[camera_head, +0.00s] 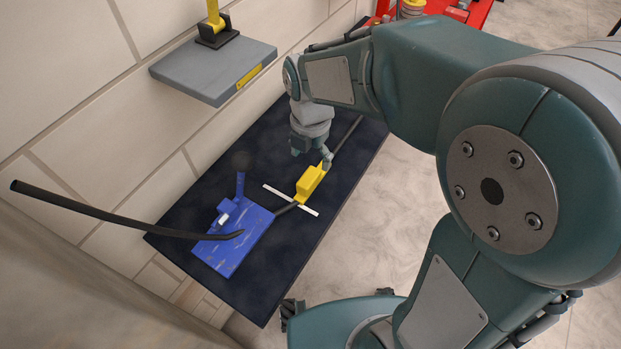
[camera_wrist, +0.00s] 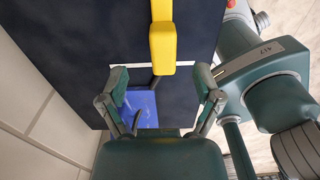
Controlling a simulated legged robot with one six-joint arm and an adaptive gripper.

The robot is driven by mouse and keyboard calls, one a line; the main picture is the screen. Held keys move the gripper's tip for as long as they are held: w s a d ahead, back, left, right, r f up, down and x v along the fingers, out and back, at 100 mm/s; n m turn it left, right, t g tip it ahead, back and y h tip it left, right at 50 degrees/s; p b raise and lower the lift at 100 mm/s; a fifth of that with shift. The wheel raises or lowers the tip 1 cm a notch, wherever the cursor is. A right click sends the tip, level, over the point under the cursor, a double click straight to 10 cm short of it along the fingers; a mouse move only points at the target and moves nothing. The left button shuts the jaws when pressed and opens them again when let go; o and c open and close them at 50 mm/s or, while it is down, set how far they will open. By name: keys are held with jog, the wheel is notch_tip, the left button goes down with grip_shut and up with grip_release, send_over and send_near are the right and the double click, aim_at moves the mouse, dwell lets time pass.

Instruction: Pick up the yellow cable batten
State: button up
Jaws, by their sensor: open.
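The yellow cable batten (camera_head: 311,182) lies on the dark mat, with a thin white strip (camera_head: 291,199) close by its lower end. In the wrist view the yellow batten (camera_wrist: 163,42) is long and blocky, top centre, with its near end about level with my fingertips. My gripper (camera_head: 311,153) is above the mat, just up from the batten in the head view. In the wrist view my gripper (camera_wrist: 161,82) has its two fingers spread wide on either side of the batten's line, with nothing held. I cannot tell the height gap.
A blue board (camera_head: 234,238) with a black cable (camera_head: 110,214) lies left of the batten on the dark mat (camera_head: 275,285). A grey shelf (camera_head: 212,72) with a yellow post juts from the tiled wall. A red frame (camera_head: 470,12) stands at the back.

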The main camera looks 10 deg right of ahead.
aim_at(310, 174)
notch_tip(310, 174, down, 2)
jog(key=shift+f, duration=0.15)
jog(key=f, duration=0.4)
jog(key=shift+s+a+f, duration=0.1)
jog(key=shift+s+f, duration=0.05)
jog(key=shift+s, duration=0.2)
jog(key=shift+w+f, duration=0.1)
jog(key=shift+f, duration=0.45)
grip_shut()
